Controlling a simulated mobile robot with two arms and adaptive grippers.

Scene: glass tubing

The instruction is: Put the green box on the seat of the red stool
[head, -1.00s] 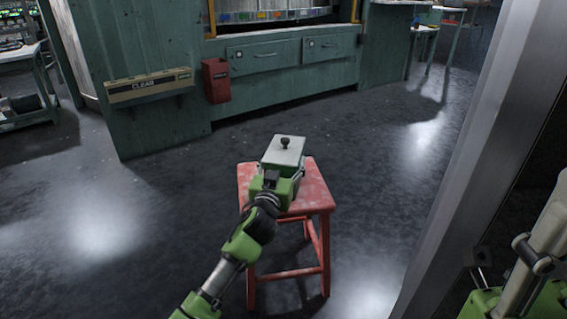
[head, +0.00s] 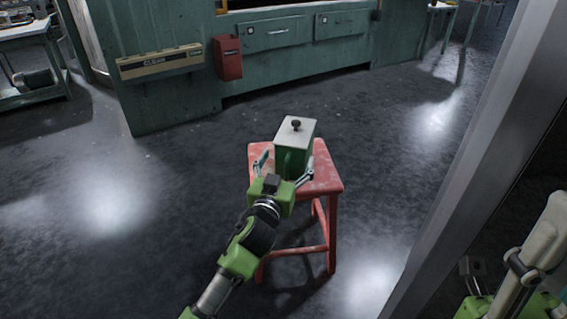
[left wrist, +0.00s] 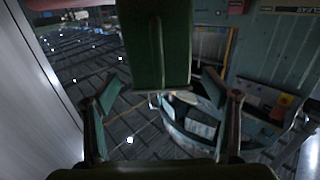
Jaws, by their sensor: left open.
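The green box (head: 292,162), with a grey lid and a black knob, stands upright on the seat of the red stool (head: 326,180). My left gripper (head: 284,173) is open at the near side of the box, its two fingers spread to either side of the box's near face. In the left wrist view the green box (left wrist: 156,45) fills the top middle, and the open fingers (left wrist: 163,95) show left and right below it with nothing between them. The box's base is partly hidden behind the gripper.
A green cabinet wall with drawers (head: 277,33), a red bin (head: 228,58) and a tan "CLEAR" holder (head: 160,62) stands behind. A grey metal post (head: 470,160) rises close on the right. The dark floor around the stool is free.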

